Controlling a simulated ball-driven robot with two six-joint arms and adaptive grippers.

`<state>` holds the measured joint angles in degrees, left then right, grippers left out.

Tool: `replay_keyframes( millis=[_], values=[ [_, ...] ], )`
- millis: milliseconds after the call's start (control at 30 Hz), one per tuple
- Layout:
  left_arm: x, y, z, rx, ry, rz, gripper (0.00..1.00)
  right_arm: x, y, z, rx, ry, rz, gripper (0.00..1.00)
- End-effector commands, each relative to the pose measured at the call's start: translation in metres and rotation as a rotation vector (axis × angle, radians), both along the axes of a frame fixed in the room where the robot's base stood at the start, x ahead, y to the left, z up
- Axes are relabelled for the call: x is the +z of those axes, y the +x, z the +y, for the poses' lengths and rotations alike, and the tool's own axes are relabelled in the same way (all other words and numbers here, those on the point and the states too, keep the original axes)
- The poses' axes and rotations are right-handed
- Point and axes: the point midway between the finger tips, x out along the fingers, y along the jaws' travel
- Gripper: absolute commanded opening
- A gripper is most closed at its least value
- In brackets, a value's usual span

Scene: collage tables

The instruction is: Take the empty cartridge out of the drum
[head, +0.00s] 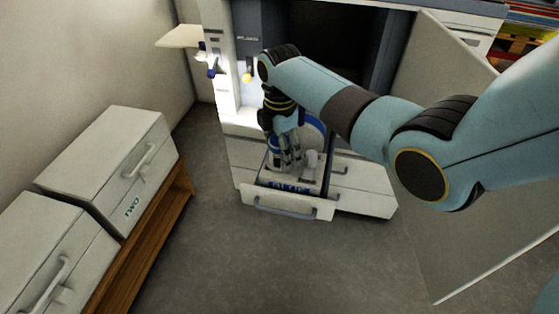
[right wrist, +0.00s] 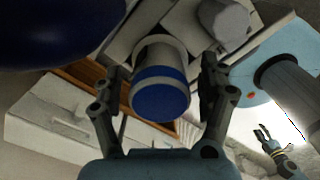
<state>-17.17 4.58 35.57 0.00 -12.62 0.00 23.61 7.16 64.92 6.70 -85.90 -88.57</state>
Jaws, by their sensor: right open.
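In the right wrist view a cylinder with a white body and a blue end band (right wrist: 160,92), which looks like the cartridge, stands between my right gripper's fingers (right wrist: 160,95). The fingers are apart, with a gap on each side. In the head view my right gripper (head: 286,158) points down over the pulled-out drawer marked BLUE (head: 290,208) and hides most of the cylinder. A blue-and-white ring shape (head: 314,124) shows behind it; I cannot tell whether it is the drum. My left gripper (right wrist: 262,133) appears small in the right wrist view, fingers apart and empty.
A grey knob-like piece (head: 311,160) stands beside the gripper in the drawer. The open cabinet door (head: 440,150) is at the right. Two white drawer units (head: 118,155) sit on a wooden bench at the left. The grey floor in front is clear.

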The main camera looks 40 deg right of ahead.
Motion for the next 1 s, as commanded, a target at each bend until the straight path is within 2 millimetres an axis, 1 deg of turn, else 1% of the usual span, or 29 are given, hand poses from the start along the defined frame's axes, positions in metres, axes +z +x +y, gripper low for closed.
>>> replay_keyframes(
  millis=[167,200,700,900,1000],
  values=[
    [0.0005,0.0,-0.0001,0.0,0.0,0.0,0.4,0.0006,0.0005,0.0002,0.0,0.0,-0.001,0.76],
    [0.0005,0.0,-0.0001,0.0,0.0,0.0,0.4,0.0007,0.0004,0.0002,0.0,0.0,-0.001,0.75],
    [0.0004,-0.0002,-0.0001,0.0,0.0,0.001,0.4,0.0005,0.0001,0.0002,0.0,0.0,0.0,0.1],
    [0.0007,-0.0003,-0.0001,0.0,0.0,0.001,0.4,0.0013,0.0003,0.0002,0.0,0.0,-0.001,0.1],
    [0.004,0.0005,-0.0002,0.0,0.0,-0.001,0.4,0.0091,0.0007,0.0,0.0,0.0,-0.002,0.1]
  ],
)
